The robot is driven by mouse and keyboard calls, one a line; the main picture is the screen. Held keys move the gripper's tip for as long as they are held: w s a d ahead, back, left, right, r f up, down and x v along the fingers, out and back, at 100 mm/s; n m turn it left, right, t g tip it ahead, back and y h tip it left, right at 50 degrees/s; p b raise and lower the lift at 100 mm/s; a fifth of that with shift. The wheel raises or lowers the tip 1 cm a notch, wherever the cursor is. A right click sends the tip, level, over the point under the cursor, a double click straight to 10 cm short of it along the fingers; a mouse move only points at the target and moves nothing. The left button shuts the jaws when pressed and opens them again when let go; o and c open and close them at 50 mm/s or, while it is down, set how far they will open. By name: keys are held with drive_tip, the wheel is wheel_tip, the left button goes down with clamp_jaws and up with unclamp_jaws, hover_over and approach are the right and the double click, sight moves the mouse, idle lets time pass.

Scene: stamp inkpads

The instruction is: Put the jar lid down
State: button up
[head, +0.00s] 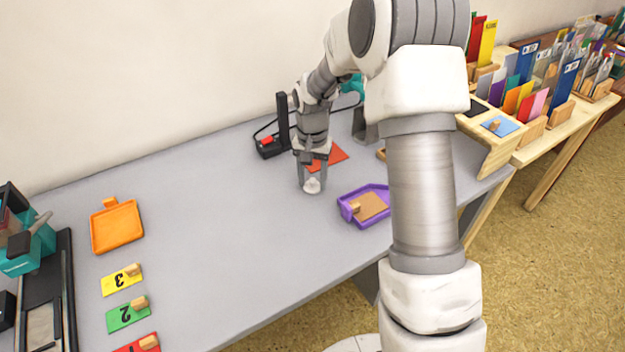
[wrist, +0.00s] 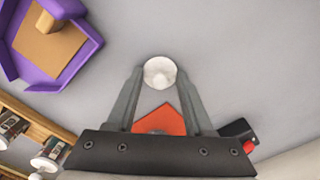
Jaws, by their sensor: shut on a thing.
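The jar lid (wrist: 160,72) is a small round white disc held between the fingertips in the wrist view. In the head view the white lid (head: 312,186) shows at the lower end of my gripper. My gripper (head: 312,180) points down over the grey table (head: 230,220) and is shut on the lid; in the wrist view its two fingers (wrist: 159,75) touch the lid's sides. I cannot tell whether the lid touches the table.
A purple tray (head: 347,208) with a brown stamp block stands right of my gripper. A red-orange sheet (head: 336,155) lies behind it. An orange tray (head: 117,227) and numbered cards (head: 121,280) are at left. The table between them and my gripper is clear.

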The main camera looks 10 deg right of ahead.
drive_tip(key=shift+f, duration=0.1)
drive_tip(key=o, duration=1.3)
